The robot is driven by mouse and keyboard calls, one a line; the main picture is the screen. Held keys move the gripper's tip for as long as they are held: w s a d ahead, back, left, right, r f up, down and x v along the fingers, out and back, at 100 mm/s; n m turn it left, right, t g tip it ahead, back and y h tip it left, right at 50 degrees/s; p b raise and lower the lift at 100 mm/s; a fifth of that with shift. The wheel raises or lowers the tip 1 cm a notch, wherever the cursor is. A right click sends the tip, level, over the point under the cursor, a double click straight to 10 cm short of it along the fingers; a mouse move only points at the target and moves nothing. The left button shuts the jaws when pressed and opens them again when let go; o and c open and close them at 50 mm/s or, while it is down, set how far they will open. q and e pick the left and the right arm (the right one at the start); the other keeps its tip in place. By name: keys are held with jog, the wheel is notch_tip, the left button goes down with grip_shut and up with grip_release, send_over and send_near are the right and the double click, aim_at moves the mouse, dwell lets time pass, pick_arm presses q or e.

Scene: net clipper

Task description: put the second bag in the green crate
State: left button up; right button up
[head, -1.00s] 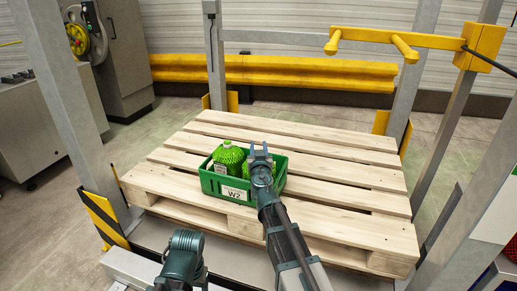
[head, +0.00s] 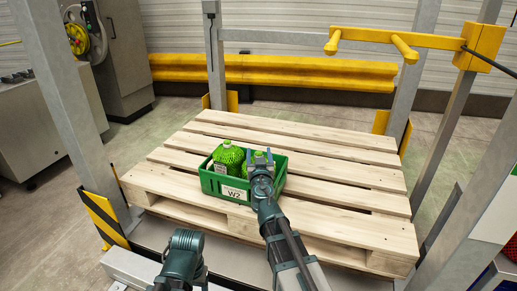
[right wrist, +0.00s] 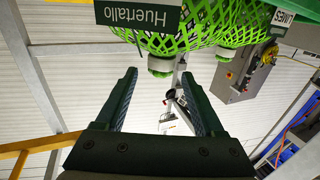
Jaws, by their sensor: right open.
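The green crate (head: 209,187) sits near the front of the wooden pallet, with a white W2 label on its front. One green net bag (head: 228,157) stands in its left part. The second green net bag (head: 257,157) is in the right part, mostly hidden behind my right gripper (head: 258,155). That gripper is open over the crate, fingers apart. In the right wrist view, the open fingers (right wrist: 160,100) have no bag gripped between them. Green netting (right wrist: 200,30) with Huertallo and LIMES labels hangs just beyond the fingertips. My left gripper's fingers do not show.
The pallet (head: 340,193) is bare to the right of and behind the crate. Grey posts (head: 214,60) stand around it. A yellow arm with pegs (head: 405,42) juts in at upper right. A yellow rail (head: 275,71) runs along the back wall.

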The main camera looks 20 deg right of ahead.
jog(key=v, duration=0.7)
jog(key=shift+s, duration=0.15)
jog(key=s+a+f+g+h, duration=0.2)
jog(key=s+f+g, duration=0.75)
jog(key=f, duration=0.45)
jog(key=s+a+f+n+g+y, duration=0.2)
jog(key=s+a+f+n+g, duration=0.1)
jog(key=s+a, duration=0.3)
jog(key=s+a+f+n+g+y, duration=0.2)
jog(key=s+a+f+n+g, duration=0.1)
jog(key=s, duration=0.6)
jog(key=a+f+g, duration=0.1)
jog(key=a+g, duration=0.1)
jog(key=a, duration=0.1)
jog(key=shift+f+y, duration=0.4)
